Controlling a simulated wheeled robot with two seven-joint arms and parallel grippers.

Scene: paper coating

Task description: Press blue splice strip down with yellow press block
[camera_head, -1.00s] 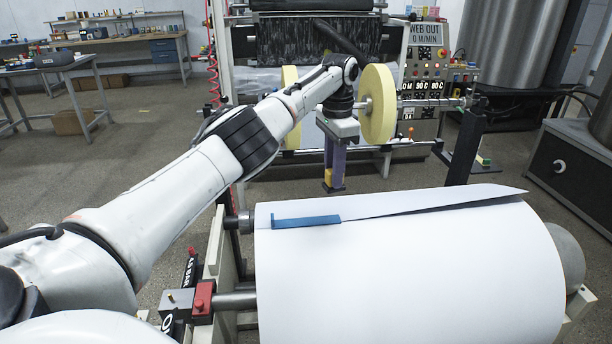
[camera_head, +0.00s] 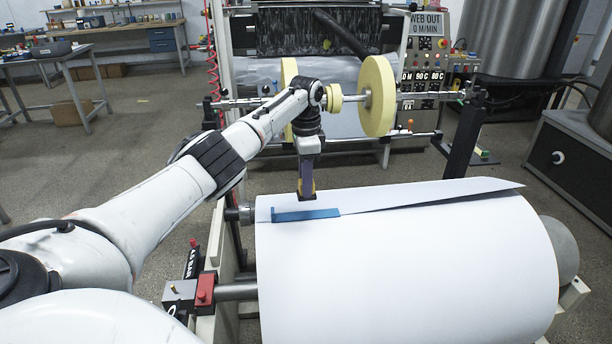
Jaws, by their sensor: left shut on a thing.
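The blue splice strip (camera_head: 308,214) lies flat on top of the large white paper roll (camera_head: 400,270), near its left end, by the edge of a loose paper flap. My left gripper (camera_head: 306,190) points down just behind the strip's middle. It is shut on the yellow press block (camera_head: 304,183), of which only a small part shows between the dark fingers. The fingertips are close above the strip's far edge; I cannot tell whether the block touches the paper. My right gripper is not in view.
The paper flap (camera_head: 450,194) rises off the roll toward the right. Behind stands a machine frame with yellow discs (camera_head: 378,96) on a shaft and a control panel (camera_head: 425,60). A red block (camera_head: 205,288) sits by the roll's left shaft.

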